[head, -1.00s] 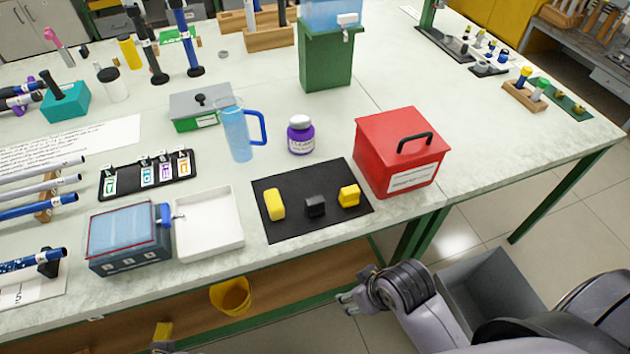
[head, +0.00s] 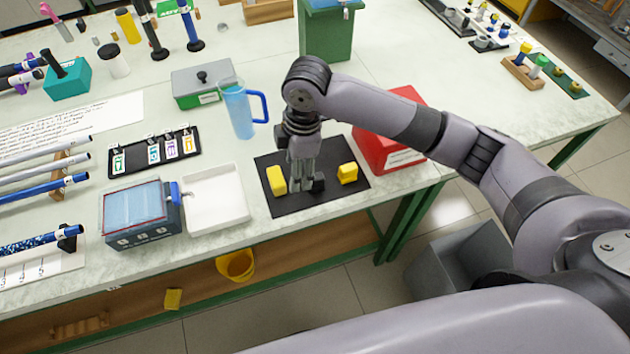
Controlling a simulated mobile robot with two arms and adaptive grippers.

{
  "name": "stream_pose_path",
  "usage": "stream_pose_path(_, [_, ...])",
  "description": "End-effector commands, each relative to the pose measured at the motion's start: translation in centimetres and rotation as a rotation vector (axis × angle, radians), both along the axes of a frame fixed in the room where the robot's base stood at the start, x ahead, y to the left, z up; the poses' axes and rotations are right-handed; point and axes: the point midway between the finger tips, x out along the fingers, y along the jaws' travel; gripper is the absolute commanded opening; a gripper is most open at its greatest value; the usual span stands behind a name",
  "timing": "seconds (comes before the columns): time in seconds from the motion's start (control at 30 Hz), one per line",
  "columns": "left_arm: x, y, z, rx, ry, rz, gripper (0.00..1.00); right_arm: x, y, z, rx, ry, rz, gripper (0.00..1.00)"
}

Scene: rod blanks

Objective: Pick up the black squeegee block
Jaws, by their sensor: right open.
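The black squeegee block (head: 318,184) lies on the black mat (head: 300,205), between two yellow blocks, and is partly hidden by my gripper. My right gripper (head: 302,187) points down over the mat with its fingers at the block. The fingers are open, and I cannot tell whether they touch the block. One yellow block (head: 277,180) is left of the fingers and the other yellow block (head: 347,173) is to the right. My left gripper is not in view.
The red box (head: 392,150) stands right of the mat, partly behind my right arm. A white tray (head: 217,215) and a blue-lidded box (head: 140,240) are to the left. A blue jug (head: 238,112) stands behind the mat. The table's front edge is close to the mat.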

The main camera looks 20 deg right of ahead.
Motion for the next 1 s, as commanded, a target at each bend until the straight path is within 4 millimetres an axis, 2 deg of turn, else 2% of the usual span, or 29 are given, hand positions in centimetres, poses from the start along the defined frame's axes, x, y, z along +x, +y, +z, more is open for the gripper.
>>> stream_pose_path(0.03, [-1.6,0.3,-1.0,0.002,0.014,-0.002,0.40,1.4,-1.4,1.2,-0.034,-0.003,0.011,0.52])
stream_pose_path(0.2, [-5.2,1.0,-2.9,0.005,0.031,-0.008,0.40,3.4,-4.3,3.9,-0.098,0.022,0.036,0.52])
stream_pose_path(0.37, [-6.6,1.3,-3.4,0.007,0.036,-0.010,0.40,4.0,-5.5,4.6,-0.118,0.036,0.041,0.52])
stream_pose_path(0.47, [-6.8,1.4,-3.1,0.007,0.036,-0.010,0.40,4.1,-5.6,3.5,-0.120,0.039,0.041,0.52])
stream_pose_path(0.8, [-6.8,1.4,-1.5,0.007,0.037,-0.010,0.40,4.0,-5.5,-3.7,-0.119,0.039,0.040,0.52])
stream_pose_path(1.0, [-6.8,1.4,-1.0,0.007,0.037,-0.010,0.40,4.0,-5.4,-6.6,-0.117,0.035,0.041,0.52])
